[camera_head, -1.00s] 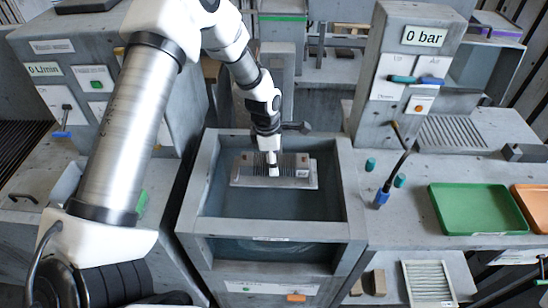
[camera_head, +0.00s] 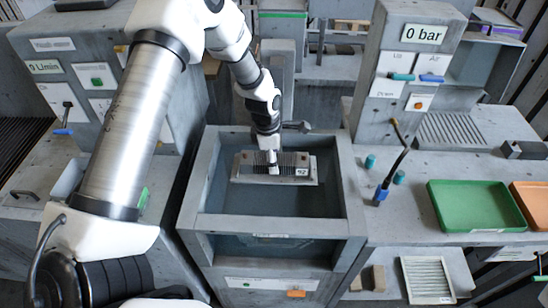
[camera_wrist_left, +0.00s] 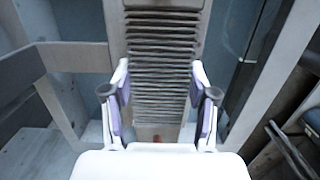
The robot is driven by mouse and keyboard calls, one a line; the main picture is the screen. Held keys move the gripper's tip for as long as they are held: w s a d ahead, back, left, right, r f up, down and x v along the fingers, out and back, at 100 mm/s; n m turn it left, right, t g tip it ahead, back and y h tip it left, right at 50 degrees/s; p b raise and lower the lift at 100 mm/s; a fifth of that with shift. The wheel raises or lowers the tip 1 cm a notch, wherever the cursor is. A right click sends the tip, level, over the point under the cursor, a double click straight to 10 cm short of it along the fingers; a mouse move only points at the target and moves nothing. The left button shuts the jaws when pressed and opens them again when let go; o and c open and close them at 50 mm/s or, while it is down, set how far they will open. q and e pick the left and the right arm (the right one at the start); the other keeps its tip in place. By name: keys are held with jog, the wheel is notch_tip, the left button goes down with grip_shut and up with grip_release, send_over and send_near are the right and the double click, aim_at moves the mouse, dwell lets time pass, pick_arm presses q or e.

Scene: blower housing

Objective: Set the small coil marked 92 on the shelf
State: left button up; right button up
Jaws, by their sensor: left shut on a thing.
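The small coil marked 92 (camera_head: 304,171) is a grey finned block with a white label at its right end. It is over the open grey tank (camera_head: 345,180), towards the tank's back; I cannot tell its exact height. My left gripper (camera_head: 272,168) reaches down from above and is shut on the coil's middle. In the left wrist view the coil (camera_wrist_left: 162,60) lies between the two fingers of the left gripper (camera_wrist_left: 160,95). My right gripper is not in view. A grey shelf (camera_head: 459,268) is low at the right; I cannot tell whether it is the task's shelf.
A green tray (camera_head: 474,206) and an orange tray (camera_head: 535,203) lie on the right bench. A blue-tipped hose (camera_head: 382,195) stands between tank and trays. A slatted white panel (camera_head: 427,280) is on the low shelf. A 0 bar panel (camera_head: 424,34) rises behind.

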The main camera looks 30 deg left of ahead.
pick_arm(q)
jog(key=shift+f, duration=0.1)
dwell(0.3)
jog(key=o, duration=1.6)
jog(key=shift+o, duration=0.2)
notch_tip(320, 180, up, 12)
jog(key=a, duration=0.1)
jog(key=shift+s, duration=0.4)
jog(key=shift+s+a+f, duration=0.1)
